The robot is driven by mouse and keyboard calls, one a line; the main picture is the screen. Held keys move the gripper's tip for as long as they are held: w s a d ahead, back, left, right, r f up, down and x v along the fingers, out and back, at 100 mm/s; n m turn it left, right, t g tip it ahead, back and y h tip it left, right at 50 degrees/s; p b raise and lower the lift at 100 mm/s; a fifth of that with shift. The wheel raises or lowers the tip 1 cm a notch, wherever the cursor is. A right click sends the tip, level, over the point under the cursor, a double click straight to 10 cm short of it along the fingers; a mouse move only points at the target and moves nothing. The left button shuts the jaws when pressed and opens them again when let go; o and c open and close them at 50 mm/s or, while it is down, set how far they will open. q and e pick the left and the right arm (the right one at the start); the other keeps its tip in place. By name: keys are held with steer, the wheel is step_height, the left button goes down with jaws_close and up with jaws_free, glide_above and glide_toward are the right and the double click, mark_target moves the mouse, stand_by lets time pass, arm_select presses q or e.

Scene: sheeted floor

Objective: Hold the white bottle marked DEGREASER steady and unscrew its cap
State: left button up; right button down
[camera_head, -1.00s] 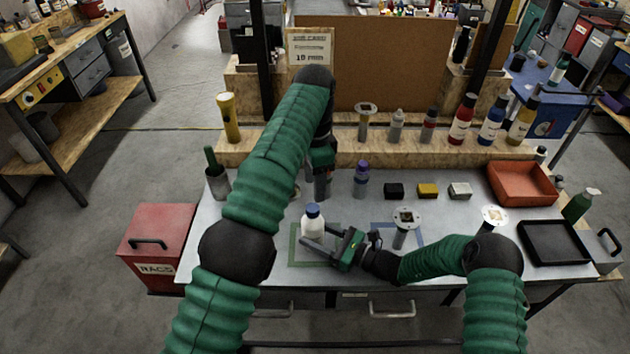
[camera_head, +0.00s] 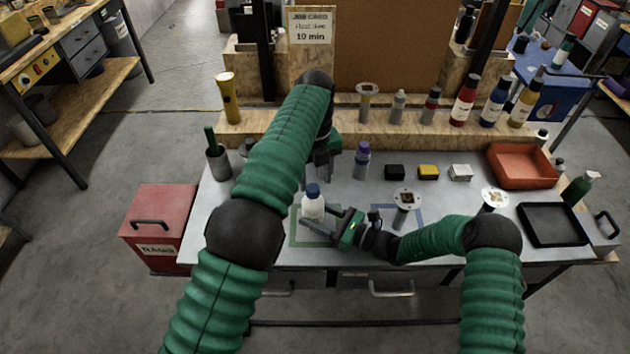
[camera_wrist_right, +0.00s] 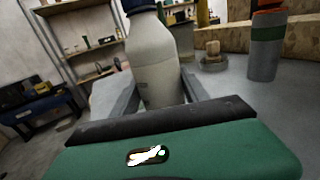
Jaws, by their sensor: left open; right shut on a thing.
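The white bottle (camera_head: 312,207) with a dark blue cap (camera_head: 312,189) stands upright on the bench, by the green outlined square. Its marking cannot be read here. My right gripper (camera_head: 318,228) comes in low from the right and is shut on the bottle's body. In the right wrist view the bottle (camera_wrist_right: 155,62) stands between the two fingers, its cap cut off by the top edge. My left gripper (camera_head: 324,172) is open above and behind the bottle, apart from the cap and partly hidden by my left arm.
A purple-capped bottle (camera_head: 362,160) stands behind, with black, yellow and white blocks to its right. A grey flanged post (camera_head: 403,208) stands near my right forearm. A red tray (camera_head: 522,165) and black tray (camera_head: 548,225) lie at the right.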

arm_select(q)
steer(key=shift+f, duration=1.45)
steer(key=shift+d, duration=0.1)
jaws_close()
steer(key=shift+d, duration=0.1)
steer(key=shift+r, duration=0.1)
arm_select(e)
steer(key=shift+a, duration=0.1)
